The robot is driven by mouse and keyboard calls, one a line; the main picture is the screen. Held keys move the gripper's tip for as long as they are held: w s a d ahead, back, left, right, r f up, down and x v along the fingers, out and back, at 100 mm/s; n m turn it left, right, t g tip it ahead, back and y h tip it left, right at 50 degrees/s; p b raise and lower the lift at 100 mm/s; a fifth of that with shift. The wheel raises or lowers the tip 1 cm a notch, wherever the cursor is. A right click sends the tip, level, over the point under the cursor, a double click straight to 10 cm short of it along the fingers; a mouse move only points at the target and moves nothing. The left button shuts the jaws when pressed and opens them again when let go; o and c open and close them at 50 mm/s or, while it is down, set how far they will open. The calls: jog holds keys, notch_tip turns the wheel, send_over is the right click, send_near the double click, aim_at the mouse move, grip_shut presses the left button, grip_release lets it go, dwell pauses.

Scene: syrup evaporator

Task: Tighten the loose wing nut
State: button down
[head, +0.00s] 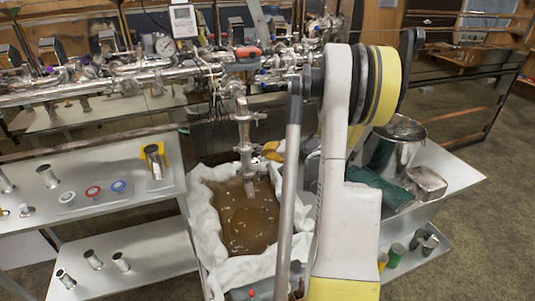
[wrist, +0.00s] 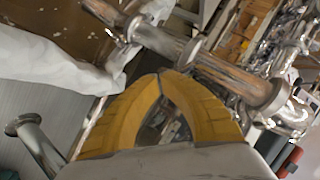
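My gripper (wrist: 160,73) has two yellow fingers whose tips come together in the wrist view. I see nothing clearly held between them. The tips are close to a shiny pipe fitting (wrist: 192,50), and I cannot tell whether they touch it. In the head view the gripper (head: 270,152) is partly hidden behind my arm, just right of the upright metal pipe (head: 245,140) over the brown pan. A small clamp part (head: 261,116) sticks out to the right of this pipe. I cannot make out a wing nut for certain in either view.
The pan of brown liquid (head: 240,228) is lined with white cloth (head: 203,215). Steel pipework (head: 130,75) runs across the back. A left shelf (head: 105,208) bears short pipes and coloured rings. A steel pot (head: 392,150) and green cloth (head: 378,184) are at right.

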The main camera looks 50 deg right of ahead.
jog(key=shift+w+a+f+b, duration=0.25)
jog(key=shift+f+b, duration=0.2)
jog(key=shift+b, duration=0.2)
jog(key=shift+w+a+f+b, duration=0.2)
jog(key=shift+f+b, duration=0.25)
jog(key=shift+b, duration=0.2)
dwell(0.4)
